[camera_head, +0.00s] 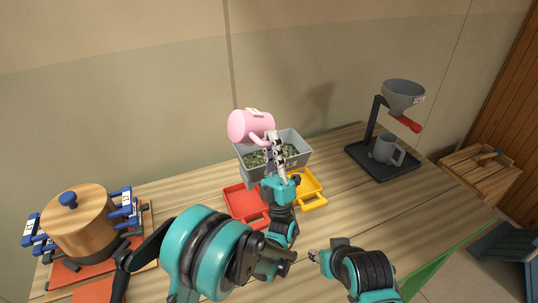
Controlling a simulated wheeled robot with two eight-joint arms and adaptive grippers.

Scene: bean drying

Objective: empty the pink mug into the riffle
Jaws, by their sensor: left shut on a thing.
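The pink mug (246,127) is tipped onto its side in the air, over the back left of the riffle. My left gripper (271,139) is shut on the mug at its right side. The riffle (244,174) is a grey open box with green beans (256,159) lying in it. The inside of the mug is not clear, so I cannot tell whether it holds beans. My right gripper (314,256) is low at the front, apart from the riffle, and its fingers are too small to read.
A red tray (238,203) and a yellow tray (316,203) sit at the riffle's front. A wooden pot (82,228) stands at left. At right, a grey funnel (403,96) on a black stand is above a grey mug (384,149). A wooden crate (480,172) is farther right.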

